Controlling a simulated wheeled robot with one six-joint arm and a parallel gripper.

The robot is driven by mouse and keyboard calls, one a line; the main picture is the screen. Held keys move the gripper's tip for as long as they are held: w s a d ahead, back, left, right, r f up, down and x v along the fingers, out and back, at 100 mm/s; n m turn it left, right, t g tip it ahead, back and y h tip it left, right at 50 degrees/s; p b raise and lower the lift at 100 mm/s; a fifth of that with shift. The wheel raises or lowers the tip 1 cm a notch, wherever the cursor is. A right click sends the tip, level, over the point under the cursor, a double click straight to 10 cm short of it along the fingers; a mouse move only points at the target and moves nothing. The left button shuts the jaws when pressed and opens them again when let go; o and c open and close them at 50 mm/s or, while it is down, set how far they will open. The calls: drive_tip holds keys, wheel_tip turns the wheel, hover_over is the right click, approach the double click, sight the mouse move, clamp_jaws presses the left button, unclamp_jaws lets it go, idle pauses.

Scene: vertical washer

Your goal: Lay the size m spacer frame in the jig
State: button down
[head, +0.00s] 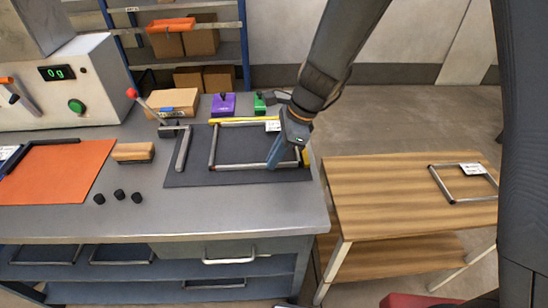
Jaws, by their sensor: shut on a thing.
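A grey rectangular spacer frame (212,148) with a white label (272,126) is over the dark jig mat (190,178) on the grey bench. The label is too small to read. My gripper (287,158) is shut on the frame's right side and covers part of it. A yellow stop bar (232,120) runs along the jig's back edge, close to the frame's far side. Another yellow piece (306,157) shows at the jig's right, partly behind my gripper. A grey bar (182,150) stands left of the frame, with a gap. I cannot tell whether the frame touches the mat.
A second labelled frame (450,185) lies on the wooden table (385,195) at right. Left of the jig are a wooden-topped block (133,151), several black knobs (119,195) and an orange mat (60,170). A red-knobbed lever (132,94), purple (223,104) and green (260,104) items stand behind.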

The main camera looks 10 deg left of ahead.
idle(0.3)
drive_tip(key=c, duration=1.9)
unclamp_jaws()
drive_tip(key=shift+o, duration=0.2)
drive_tip(key=shift+r, duration=0.1)
wheel_tip(320, 180, up, 8)
drive_tip(key=p, duration=0.8)
drive_tip(key=shift+d, duration=0.1)
drive_tip(key=s+d+r+n+h+b, duration=0.1)
drive_tip(key=s+d+n, duration=0.2)
drive_tip(key=d, duration=0.6)
drive_tip(key=s+d+r+n+t+h+b, duration=0.1)
drive_tip(key=s+d+n+h, duration=0.1)
drive_tip(key=d+n, duration=0.5)
drive_tip(key=s+d+r+n+t+h+b, duration=0.1)
drive_tip(key=s+d+n, duration=0.3)
drive_tip(key=d, duration=0.8)
drive_tip(key=shift+s+d+n+b, duration=0.2)
drive_tip(key=shift+s+n+b, duration=0.2)
drive_tip(key=shift+n+b, duration=0.2)
